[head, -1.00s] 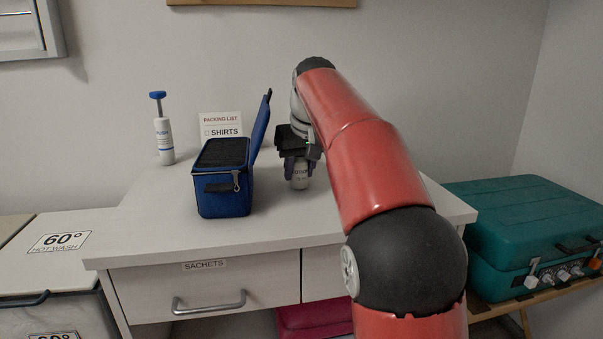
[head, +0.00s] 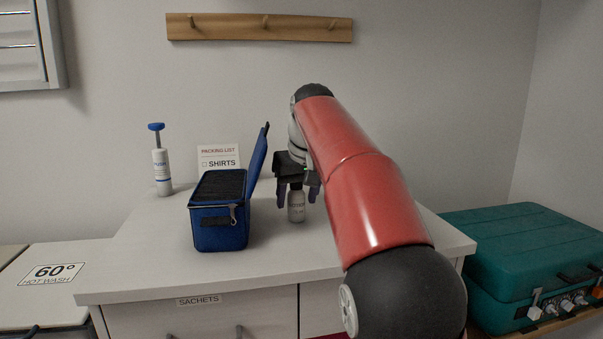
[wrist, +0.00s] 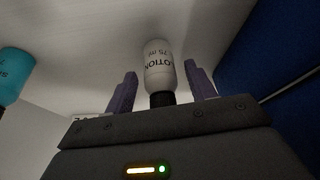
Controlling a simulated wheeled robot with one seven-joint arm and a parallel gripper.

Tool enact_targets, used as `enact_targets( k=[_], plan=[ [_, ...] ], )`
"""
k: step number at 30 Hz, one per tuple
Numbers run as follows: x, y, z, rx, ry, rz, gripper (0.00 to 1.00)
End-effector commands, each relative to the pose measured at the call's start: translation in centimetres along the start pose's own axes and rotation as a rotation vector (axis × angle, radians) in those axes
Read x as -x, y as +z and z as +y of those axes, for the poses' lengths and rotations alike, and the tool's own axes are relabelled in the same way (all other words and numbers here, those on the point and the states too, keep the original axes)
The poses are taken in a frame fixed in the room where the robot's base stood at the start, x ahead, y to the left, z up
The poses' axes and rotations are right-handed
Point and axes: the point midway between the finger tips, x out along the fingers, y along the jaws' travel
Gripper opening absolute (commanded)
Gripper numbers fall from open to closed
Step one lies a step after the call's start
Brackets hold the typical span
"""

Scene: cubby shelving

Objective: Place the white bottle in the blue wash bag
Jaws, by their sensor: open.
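The white bottle (head: 296,207), labelled lotion and with a dark cap, stands upright on the white counter to the right of the bag. It also shows in the wrist view (wrist: 159,66). My gripper (head: 297,194) is above it, pointing down and open. One finger is on each side of the bottle's cap and upper end, with gaps visible in the wrist view. The blue wash bag (head: 221,232) stands on the counter with its lid raised on the right side. Its dark inside is not clearly visible.
A pump bottle with a blue top (head: 162,171) and a packing list card (head: 219,157) stand behind the bag. A teal bottle (wrist: 14,72) shows in the wrist view. A teal case (head: 530,250) is at the right. The front counter is clear.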

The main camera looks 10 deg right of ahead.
Motion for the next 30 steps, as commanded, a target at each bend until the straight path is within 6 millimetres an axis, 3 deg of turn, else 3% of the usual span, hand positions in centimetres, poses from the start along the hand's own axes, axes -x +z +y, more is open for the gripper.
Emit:
enact_targets(
  k=[6,12,18,30],
  plan=[
    [5.1,-0.1,0.1,-0.001,0.002,0.006,0.55],
    [8.3,-0.1,0.1,0.0,0.001,0.002,0.55],
    [10.0,-0.1,0.0,0.0,0.0,0.002,0.55],
    [11.0,1.0,0.2,-0.018,-0.003,0.006,0.55]
  ],
)
